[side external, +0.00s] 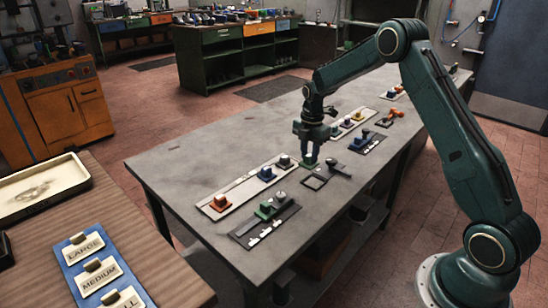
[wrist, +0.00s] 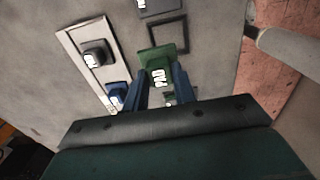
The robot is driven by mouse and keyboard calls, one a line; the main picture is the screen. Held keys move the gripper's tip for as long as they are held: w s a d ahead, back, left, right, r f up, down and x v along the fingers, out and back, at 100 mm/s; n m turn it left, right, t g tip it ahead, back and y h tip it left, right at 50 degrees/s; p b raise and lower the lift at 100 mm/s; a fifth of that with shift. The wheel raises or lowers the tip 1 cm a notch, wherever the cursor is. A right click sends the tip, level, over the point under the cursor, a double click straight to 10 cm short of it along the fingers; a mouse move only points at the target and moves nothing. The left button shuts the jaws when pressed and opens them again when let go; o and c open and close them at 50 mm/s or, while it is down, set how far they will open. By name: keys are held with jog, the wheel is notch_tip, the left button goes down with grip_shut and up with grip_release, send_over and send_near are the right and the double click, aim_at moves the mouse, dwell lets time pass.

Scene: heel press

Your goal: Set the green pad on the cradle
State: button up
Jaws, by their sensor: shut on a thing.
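The green pad (side external: 309,162) has a white label on top. It also shows in the wrist view (wrist: 156,66), between my two blue fingers. My gripper (side external: 308,153) is shut on the pad, pointing down over the grey bench. In the wrist view my gripper (wrist: 158,88) shows its fingers on either side of the pad. A dark square frame (side external: 315,182) lies just in front of the pad; it shows beyond the pad in the wrist view (wrist: 184,38). I cannot tell for certain which fixture is the cradle, or how high the pad is.
A pale strip (side external: 240,192) carries orange, blue and black pads left of my gripper. A dark board (side external: 245,238) with a green block and silver knob stands nearer. Another dark board (side external: 367,145) holds a blue piece to the right. The bench's left part is bare.

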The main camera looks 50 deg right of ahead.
aim_at(316, 164)
jog(key=shift+s+d+f, duration=0.3)
jog(key=shift+s+d, duration=0.05)
jog(key=shift+s, duration=0.15)
jog(key=shift+s+d+f, duration=0.25)
jog(key=shift+s+d, duration=0.05)
jog(key=shift+s, duration=0.15)
jog(key=shift+f, duration=0.25)
jog(key=shift+f, duration=2.15)
jog(key=shift+f, duration=0.45)
jog(key=o, duration=1.1)
jog(key=shift+c, duration=0.2)
